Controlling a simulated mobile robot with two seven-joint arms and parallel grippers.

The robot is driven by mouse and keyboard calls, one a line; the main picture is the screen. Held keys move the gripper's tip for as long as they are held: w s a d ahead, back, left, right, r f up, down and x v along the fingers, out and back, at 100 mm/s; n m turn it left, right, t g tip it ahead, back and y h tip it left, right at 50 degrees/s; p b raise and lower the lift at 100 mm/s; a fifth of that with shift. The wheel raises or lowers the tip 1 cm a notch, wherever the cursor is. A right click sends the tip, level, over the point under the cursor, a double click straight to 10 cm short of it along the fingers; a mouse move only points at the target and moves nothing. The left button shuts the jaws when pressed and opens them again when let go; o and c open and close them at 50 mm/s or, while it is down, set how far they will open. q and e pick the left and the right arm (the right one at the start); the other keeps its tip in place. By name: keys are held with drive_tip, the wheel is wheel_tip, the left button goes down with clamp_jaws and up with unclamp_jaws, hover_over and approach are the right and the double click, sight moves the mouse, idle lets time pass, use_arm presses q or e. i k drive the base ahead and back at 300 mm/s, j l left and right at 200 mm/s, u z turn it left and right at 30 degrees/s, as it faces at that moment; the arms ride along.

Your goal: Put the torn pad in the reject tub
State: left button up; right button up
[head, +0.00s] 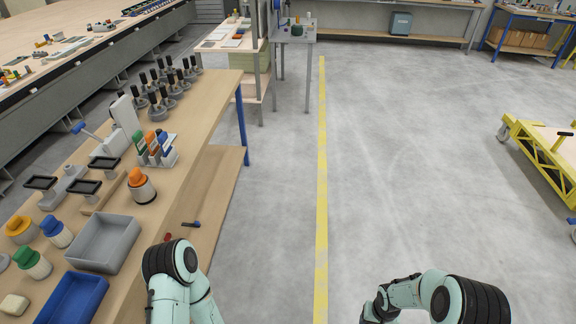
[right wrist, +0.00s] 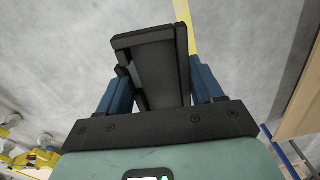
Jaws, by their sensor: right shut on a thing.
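In the right wrist view my right gripper (right wrist: 160,82) is shut on a black framed piece (right wrist: 152,62), which stands between its blue fingers. I cannot see a tear on it. The floor shows behind it. In the head view only links of my right arm show at the lower right; its gripper is not clear there. An empty grey tub (head: 103,243) stands on the bench at the left. An empty blue tub (head: 72,301) is in front of it at the lower left. No label tells which is the reject tub. My left gripper is out of view.
The wooden bench (head: 185,132) holds black-topped pieces (head: 82,187), capped jars (head: 142,187), a coloured rack (head: 157,150) and several dark-handled tools (head: 160,105). A yellow trolley (head: 545,155) stands at the right. The floor around the yellow line (head: 321,170) is clear.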

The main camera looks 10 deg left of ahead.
sight(108, 247)
drive_tip(key=i+u, duration=0.25)
drive_tip(key=i, duration=1.1)
drive_tip(key=i+z, duration=0.3)
drive_tip(key=z, duration=0.2)
drive_tip(key=i+j+z, duration=0.15)
drive_tip(key=z, duration=0.3)
drive_tip(key=i+z, duration=0.1)
drive_tip(key=z, duration=5.9)
